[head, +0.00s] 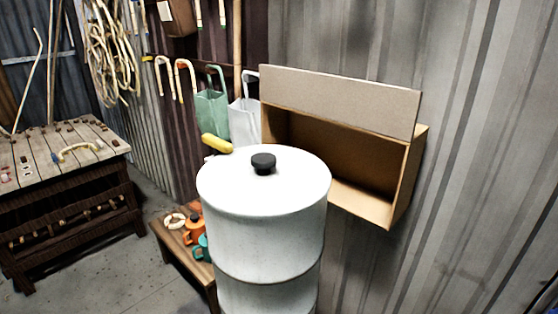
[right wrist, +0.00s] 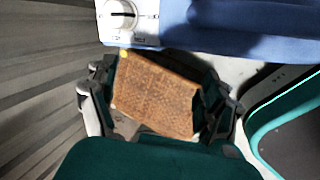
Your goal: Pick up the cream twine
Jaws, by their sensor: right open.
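A small cream coil (head: 174,220), which looks like the twine, lies on the low wooden bench (head: 168,244) at the left of the white drum. A much larger pale coil (head: 112,50) hangs on the wall at the upper left. No gripper shows in the head view. In the right wrist view my right gripper (right wrist: 155,105) is open, its dark fingers apart at left and right. A brown rough-textured block (right wrist: 155,92) shows between and beyond the fingers; I cannot tell how far away it is. No twine shows in that view.
The white drum (head: 264,230) with a black knob stands in the foreground, beside the bench. Orange and teal items (head: 194,230) sit near the coil. An open cardboard box (head: 410,175) is behind the drum. A slatted workbench (head: 60,155) stands left; floor between is clear.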

